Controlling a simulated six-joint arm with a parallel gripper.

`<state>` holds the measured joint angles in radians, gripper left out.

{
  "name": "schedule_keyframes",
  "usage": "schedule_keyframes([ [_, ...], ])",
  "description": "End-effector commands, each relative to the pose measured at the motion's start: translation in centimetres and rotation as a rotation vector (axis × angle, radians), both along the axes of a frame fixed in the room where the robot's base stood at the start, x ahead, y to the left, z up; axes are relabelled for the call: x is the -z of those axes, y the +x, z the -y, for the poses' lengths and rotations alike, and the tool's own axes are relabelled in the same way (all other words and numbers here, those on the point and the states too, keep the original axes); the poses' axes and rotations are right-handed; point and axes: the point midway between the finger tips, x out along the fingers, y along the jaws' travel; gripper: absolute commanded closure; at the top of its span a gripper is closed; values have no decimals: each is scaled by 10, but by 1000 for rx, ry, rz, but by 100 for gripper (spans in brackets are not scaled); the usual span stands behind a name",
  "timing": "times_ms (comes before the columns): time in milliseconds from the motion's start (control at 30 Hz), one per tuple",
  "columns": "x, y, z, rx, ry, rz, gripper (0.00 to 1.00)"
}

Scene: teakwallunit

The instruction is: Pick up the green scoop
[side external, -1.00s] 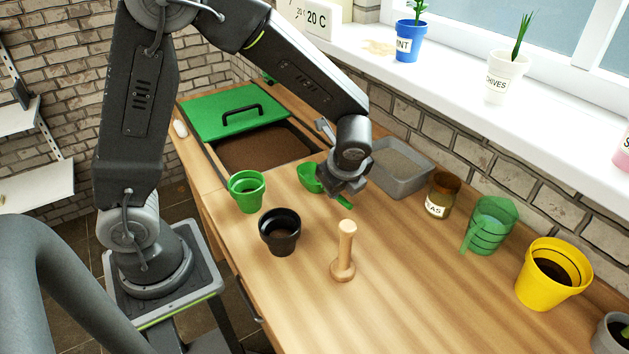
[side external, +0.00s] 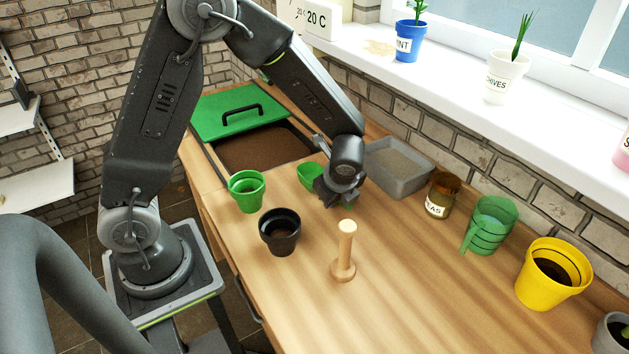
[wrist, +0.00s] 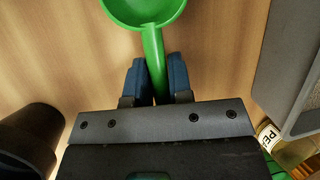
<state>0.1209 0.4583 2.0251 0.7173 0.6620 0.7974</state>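The green scoop (side external: 309,175) lies on the wooden bench, with its round bowl toward the back. In the wrist view its bowl (wrist: 143,10) is at the top edge and its handle (wrist: 154,58) runs down between my two blue fingers. My gripper (side external: 330,200) is low over the bench at the handle, which it mostly hides in the side view. In the wrist view my gripper (wrist: 157,72) has one finger close on each side of the handle. I cannot tell whether both fingers press on it.
A green pot (side external: 247,191) and a black pot (side external: 280,232) stand left of my gripper. A wooden dibber (side external: 344,252) stands upright in front. A grey tray (side external: 400,178) and a brown jar (side external: 442,196) are to the right. A soil bin (side external: 262,150) is behind.

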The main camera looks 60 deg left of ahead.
Motion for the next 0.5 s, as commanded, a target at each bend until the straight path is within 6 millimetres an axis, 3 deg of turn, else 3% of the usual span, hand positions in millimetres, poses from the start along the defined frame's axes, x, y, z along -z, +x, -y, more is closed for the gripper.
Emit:
schedule_keyframes([
  [333,-2,0,0,-1,1,1,100],
  [500,-15,1,0,0,0,4,100],
])
